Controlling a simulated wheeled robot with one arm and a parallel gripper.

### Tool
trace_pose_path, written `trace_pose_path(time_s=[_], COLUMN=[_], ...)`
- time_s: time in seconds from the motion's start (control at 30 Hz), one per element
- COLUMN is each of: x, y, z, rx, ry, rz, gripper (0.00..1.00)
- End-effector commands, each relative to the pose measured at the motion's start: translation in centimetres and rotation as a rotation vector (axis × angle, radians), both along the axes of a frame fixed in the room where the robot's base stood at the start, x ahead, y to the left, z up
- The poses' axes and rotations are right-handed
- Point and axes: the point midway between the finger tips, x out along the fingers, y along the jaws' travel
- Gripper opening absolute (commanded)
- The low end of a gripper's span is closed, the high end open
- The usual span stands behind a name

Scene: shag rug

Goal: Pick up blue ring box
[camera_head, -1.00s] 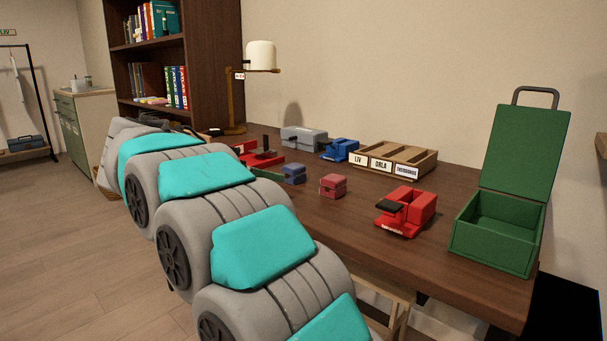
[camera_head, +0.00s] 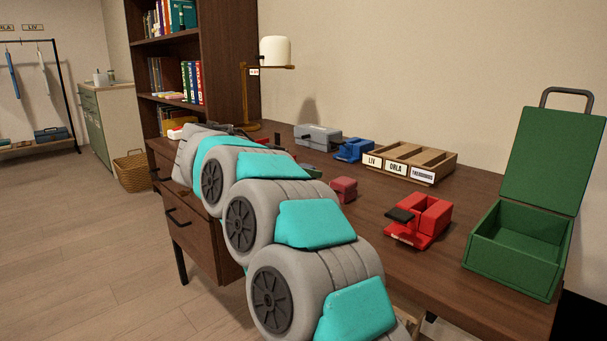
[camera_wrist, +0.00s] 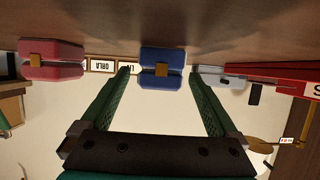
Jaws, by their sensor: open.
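The blue ring box (camera_wrist: 162,68), a small box with a gold front clasp, shows in the wrist view, which is upside down. It sits on the desk between the two green fingers of my gripper (camera_wrist: 161,73). The fingers are open, one on each side, with gaps visible; I cannot tell how far the box lies beyond the fingertips.
On the desk (camera_head: 375,236) are a red stapler-like tool (camera_head: 430,217), an open green box (camera_head: 520,245), a wooden tray with name labels (camera_head: 420,157), a blue tool (camera_head: 354,149), a grey case (camera_head: 318,136) and a lamp (camera_head: 275,52). A bookcase stands behind at left.

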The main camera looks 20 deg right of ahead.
Motion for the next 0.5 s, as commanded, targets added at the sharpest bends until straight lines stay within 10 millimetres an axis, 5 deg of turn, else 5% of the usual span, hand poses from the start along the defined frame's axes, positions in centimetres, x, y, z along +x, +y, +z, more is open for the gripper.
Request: trace_pose_path(time_s=[0.27, 0.5], x=[0.14, 0.12], y=[-0.37, -0.37], z=[-0.17, -0.16], rx=[0.000, 0.000], ry=[0.000, 0.000], rz=[0.000, 0.000], gripper=[0.95, 0.70])
